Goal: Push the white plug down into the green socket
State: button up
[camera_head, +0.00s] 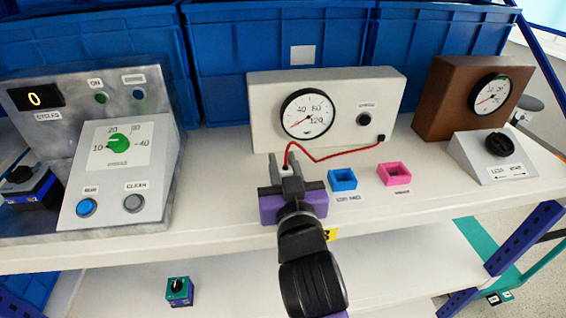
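My gripper (287,166) reaches in from the bottom of the view, over the front of the white shelf. Its grey fingers are around the white plug (299,174), which shows only as a small pale piece between them. A red cable (318,157) arcs from the plug to a black outlet at the lower right of the cream gauge box. I cannot make out the green socket. A blue open-topped socket (342,180) and a pink one (394,174) sit to the right of my gripper. My gripper and wrist hide the shelf in front of the gauge box's left part.
The cream gauge box (352,90) stands behind the sockets. A metal console (120,160) with a green dial is at left. A brown gauge box (440,100) and a grey switch box (500,168) stand at right. Blue crates (290,30) line the back.

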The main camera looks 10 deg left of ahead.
jog(key=o, duration=0.5)
jog(key=b+v, duration=0.1)
jog(key=v, duration=0.6)
jog(key=shift+s, duration=0.15)
jog(key=shift+s+d, duration=0.1)
jog(key=shift+s, duration=0.15)
